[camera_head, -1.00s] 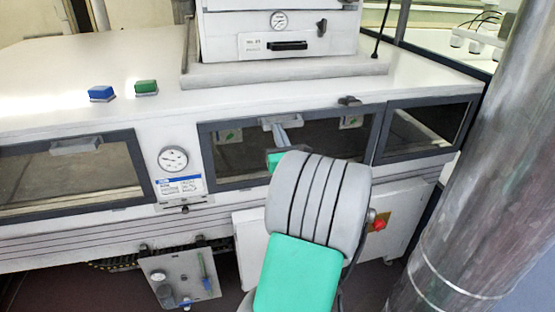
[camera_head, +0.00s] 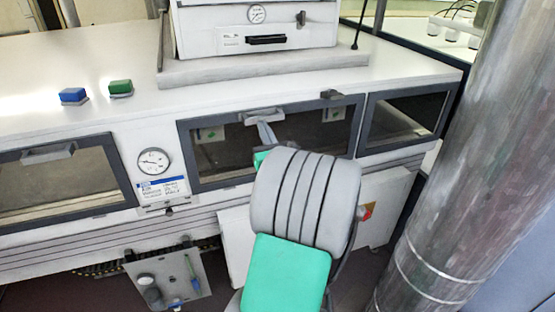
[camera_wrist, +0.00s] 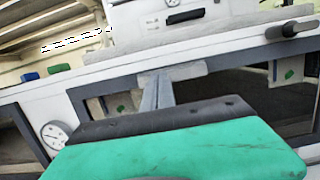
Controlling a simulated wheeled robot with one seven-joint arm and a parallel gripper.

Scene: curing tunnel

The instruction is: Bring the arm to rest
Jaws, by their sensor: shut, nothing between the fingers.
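My gripper (camera_head: 266,132) shows in the head view as slim grey fingers beyond my grey and green arm links. It is shut and empty. It points at the middle dark window panel (camera_head: 228,170) of the white bench, just below that panel's grey handle (camera_head: 262,115). In the wrist view the closed fingers (camera_wrist: 157,94) stand up behind my green and dark wrist cover, in front of the handle (camera_wrist: 186,71). I cannot tell whether the fingertips touch the handle or are apart from it. My wrist cover hides the lower part of the fingers.
A blue button (camera_head: 73,96) and a green button (camera_head: 120,88) sit on the white bench top (camera_head: 60,50). A white cabinet (camera_head: 300,40) stands at the back. A pressure gauge (camera_head: 154,161) is left of the panel. A thick metal column (camera_head: 440,190) stands at right.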

